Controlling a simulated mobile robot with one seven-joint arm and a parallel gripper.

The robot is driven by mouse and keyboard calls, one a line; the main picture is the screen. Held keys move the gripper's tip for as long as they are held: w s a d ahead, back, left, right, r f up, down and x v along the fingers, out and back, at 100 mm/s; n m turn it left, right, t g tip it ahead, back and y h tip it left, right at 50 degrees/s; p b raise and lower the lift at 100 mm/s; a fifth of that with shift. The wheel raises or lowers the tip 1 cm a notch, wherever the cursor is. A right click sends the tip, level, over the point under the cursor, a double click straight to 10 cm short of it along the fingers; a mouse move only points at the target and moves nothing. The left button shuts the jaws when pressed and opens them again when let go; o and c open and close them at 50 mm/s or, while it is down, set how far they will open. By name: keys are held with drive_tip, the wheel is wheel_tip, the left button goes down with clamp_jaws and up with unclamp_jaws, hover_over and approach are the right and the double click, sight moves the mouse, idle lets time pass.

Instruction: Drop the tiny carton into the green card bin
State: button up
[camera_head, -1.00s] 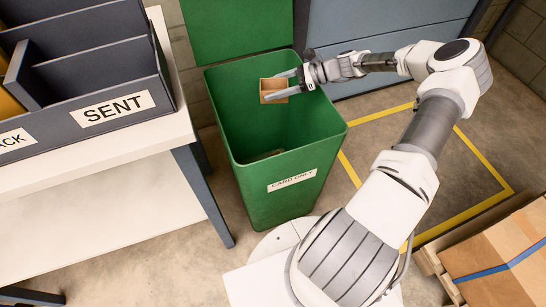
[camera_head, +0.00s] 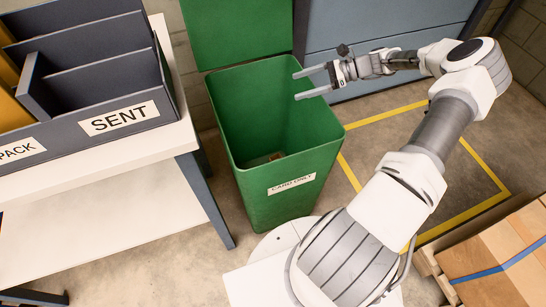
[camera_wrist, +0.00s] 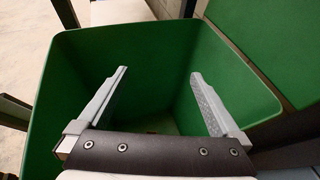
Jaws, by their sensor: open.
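The green card bin (camera_head: 262,205) stands open in the middle of the head view, with a white "CARD ONLY" label on its front. A small brown piece, which looks like the tiny carton (camera_head: 276,156), shows low inside it, partly cut off by the front wall. My gripper (camera_head: 298,86) is open and empty, over the bin's back right rim. In the wrist view the green bin (camera_wrist: 60,105) lies beneath my two spread fingers (camera_wrist: 160,72), with nothing between them. The bin's floor is mostly hidden there.
A white table (camera_head: 130,150) at left bears a grey sorter (camera_head: 85,75) marked "SENT". The bin's green lid or back panel (camera_head: 235,30) rises behind it. A large carton (camera_head: 500,250) sits on a pallet at lower right. Yellow tape (camera_head: 480,170) marks clear floor.

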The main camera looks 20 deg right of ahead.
drive_tip(key=p+v, duration=0.1)
drive_tip(key=v, duration=0.7)
